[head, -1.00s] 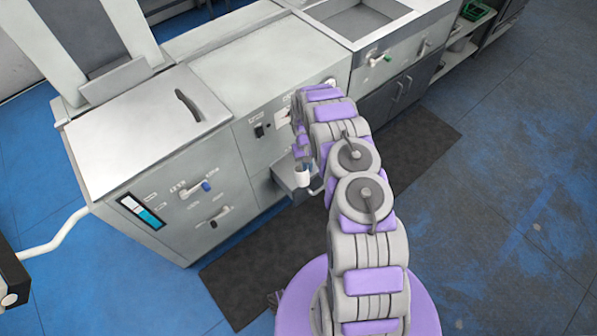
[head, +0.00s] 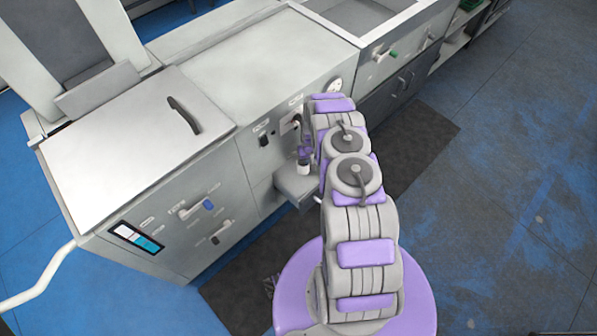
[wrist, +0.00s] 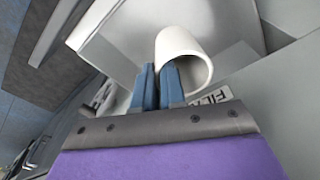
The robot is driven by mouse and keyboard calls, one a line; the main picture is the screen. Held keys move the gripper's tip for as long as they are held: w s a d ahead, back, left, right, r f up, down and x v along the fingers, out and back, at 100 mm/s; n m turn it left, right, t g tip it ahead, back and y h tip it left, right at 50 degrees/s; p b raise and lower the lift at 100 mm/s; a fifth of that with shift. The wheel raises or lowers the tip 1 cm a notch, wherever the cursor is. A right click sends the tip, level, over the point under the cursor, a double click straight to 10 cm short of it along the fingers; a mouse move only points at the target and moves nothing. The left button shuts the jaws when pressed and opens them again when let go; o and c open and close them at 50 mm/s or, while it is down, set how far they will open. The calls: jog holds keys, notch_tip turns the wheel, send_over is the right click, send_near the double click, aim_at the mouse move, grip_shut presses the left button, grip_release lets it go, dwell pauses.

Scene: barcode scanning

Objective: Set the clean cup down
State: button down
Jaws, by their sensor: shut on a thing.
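A white cup (wrist: 186,42) is held in my gripper (wrist: 160,82). The blue-grey fingers are shut on the cup's wall, with one finger inside the rim and the other outside. The cup's open mouth faces the wrist camera. In the head view the cup (head: 303,169) shows small, at or just above a small grey shelf (head: 294,187) on the machine front. I cannot tell whether the cup touches the shelf. My arm hides part of that area.
A large grey machine stands at left, with a lidded white top (head: 130,140), knobs and a blue display (head: 136,237). A sink unit (head: 365,18) adjoins at the upper right. A dark mat (head: 240,285) lies on the blue floor. Free floor is on the right.

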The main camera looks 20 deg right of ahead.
jog(key=f+b, duration=0.1)
jog(key=f, duration=0.2)
jog(key=f+b, duration=0.1)
jog(key=f, duration=0.2)
jog(key=f+b, duration=0.1)
jog(key=f, duration=0.2)
jog(key=shift+d+f, duration=0.3)
jog(key=shift+f, duration=0.25)
jog(key=shift+d, duration=0.35)
jog(key=shift+d+f, duration=0.1)
jog(key=shift+f, duration=0.05)
jog(key=c, duration=1.6)
grip_release()
jog(key=o, duration=0.4)
jog(key=shift+a, duration=0.35)
jog(key=shift+d, duration=0.1)
